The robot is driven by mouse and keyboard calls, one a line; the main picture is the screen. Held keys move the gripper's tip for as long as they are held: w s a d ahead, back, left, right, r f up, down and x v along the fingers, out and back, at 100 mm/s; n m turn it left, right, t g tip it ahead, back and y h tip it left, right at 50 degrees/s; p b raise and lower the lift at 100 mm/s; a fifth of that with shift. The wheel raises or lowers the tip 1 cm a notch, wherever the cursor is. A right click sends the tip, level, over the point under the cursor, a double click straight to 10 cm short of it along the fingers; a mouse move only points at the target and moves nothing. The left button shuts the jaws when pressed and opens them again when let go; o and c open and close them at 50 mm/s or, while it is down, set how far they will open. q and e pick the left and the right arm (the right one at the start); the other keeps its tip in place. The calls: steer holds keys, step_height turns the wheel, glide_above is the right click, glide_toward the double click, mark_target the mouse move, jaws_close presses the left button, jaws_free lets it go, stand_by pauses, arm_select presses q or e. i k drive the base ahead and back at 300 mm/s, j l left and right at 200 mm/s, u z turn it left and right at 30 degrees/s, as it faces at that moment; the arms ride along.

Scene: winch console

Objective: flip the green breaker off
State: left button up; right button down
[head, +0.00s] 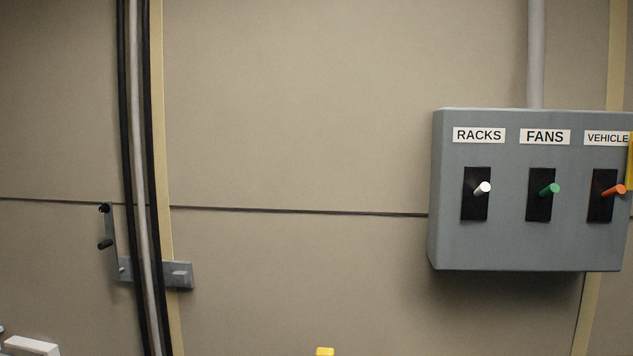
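The green breaker (549,189) is a short green lever on a black plate, under the label FANS (545,137). It is the middle one of three on a grey box (510,250) on the wall at the right. Its lever sticks out toward me and leans slightly up and right in the picture; I cannot tell from this whether it is on or off. Neither of my grippers shows clearly in the head view.
A white lever (483,188) under RACKS stands left of the green one, an orange lever (614,190) under VEHICLE right of it. A grey conduit (536,55) rises from the box. Cables (141,150) and a crank (108,240) are at left. The wall between is bare.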

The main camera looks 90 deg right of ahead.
mark_target(553, 188)
steer(key=z, duration=3.75)
